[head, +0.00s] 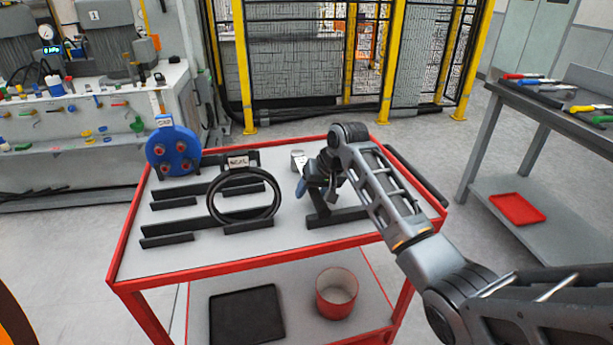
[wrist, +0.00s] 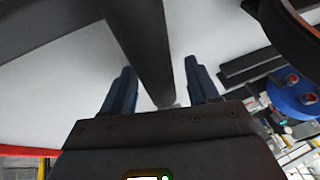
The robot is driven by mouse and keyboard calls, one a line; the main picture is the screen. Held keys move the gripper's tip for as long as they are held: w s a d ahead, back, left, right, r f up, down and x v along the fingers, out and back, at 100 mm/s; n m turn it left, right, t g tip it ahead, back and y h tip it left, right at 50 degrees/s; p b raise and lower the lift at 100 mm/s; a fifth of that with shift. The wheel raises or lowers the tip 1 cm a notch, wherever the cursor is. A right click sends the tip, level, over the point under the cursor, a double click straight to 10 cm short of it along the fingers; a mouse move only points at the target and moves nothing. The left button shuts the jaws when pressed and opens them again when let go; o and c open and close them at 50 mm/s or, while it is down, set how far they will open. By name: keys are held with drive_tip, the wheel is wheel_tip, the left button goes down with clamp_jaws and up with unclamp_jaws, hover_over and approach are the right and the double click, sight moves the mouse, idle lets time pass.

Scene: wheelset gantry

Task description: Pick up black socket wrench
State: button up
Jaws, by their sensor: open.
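My gripper (head: 312,188) is over the right half of the red-framed cart's top (head: 270,225). In the wrist view its two blue fingers (wrist: 160,80) are apart, one on each side of a long dark bar (wrist: 150,45). The bar looks like the black socket wrench, but its head is not clear to see. The fingers do not visibly press on it. In the head view a dark bar (head: 340,216) shows just below my gripper; my gripper and arm hide part of that area.
A black ring labelled SEAL (head: 243,207) leans on black rails left of my gripper. A blue disc (head: 173,150) stands at the cart's back left. A small grey metal piece (head: 298,158) is behind my gripper. A tool bench (head: 545,105) stands right.

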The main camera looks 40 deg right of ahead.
drive_tip(key=shift+c, duration=0.3)
drive_tip(key=shift+r, duration=0.1)
clamp_jaws()
